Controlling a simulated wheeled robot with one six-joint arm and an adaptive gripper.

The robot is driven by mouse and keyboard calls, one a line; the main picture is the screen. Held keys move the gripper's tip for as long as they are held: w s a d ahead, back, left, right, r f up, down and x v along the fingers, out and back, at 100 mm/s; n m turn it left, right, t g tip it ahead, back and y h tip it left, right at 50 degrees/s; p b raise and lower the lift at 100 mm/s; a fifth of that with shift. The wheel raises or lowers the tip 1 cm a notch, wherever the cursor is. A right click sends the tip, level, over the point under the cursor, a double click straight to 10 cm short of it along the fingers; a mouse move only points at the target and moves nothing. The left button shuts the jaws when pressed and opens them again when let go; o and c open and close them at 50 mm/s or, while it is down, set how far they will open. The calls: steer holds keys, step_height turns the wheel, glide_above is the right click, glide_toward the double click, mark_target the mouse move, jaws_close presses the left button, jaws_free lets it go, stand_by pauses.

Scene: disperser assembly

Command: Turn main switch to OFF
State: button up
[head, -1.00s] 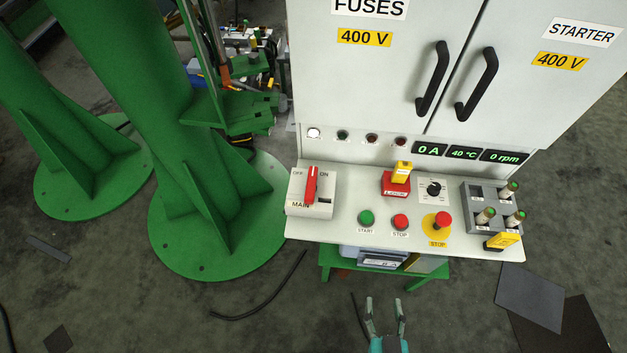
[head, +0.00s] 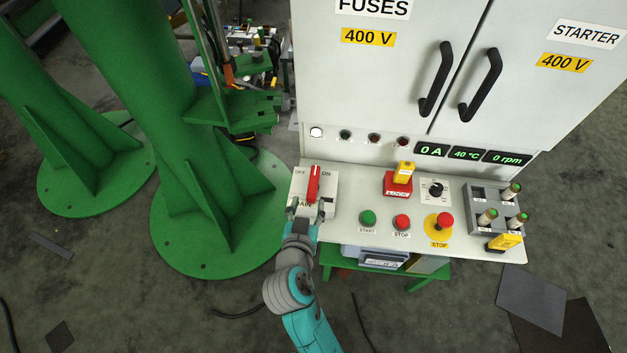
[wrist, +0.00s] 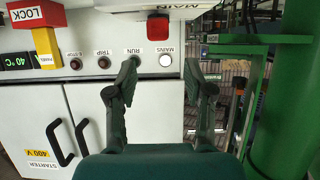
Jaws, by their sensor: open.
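The main switch is a pale box (head: 328,184) at the left end of the control panel, marked OFF at its upper left and ON at its upper right. Its red handle (head: 314,183) stands nearly upright between those words. The handle also shows end-on in the wrist view (wrist: 158,27), beyond the fingertips and between their lines. My gripper (head: 308,212) is at the front edge of the box, just below the handle, and covers part of the MAIN label. In the wrist view its fingers (wrist: 160,82) are apart with nothing between them. I see no contact with the handle.
Right of the switch are a green start button (head: 367,217), a red stop button (head: 402,221), a red lock block (head: 398,186) and an emergency stop (head: 445,221). A green column (head: 125,100) stands to the left. Cabinet doors with black handles (head: 433,80) rise behind.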

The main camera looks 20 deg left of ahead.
mark_target(313, 184)
steer(key=x, duration=1)
steer(key=shift+w+f, duration=0.1)
steer(key=shift+w, duration=0.15)
jaws_close()
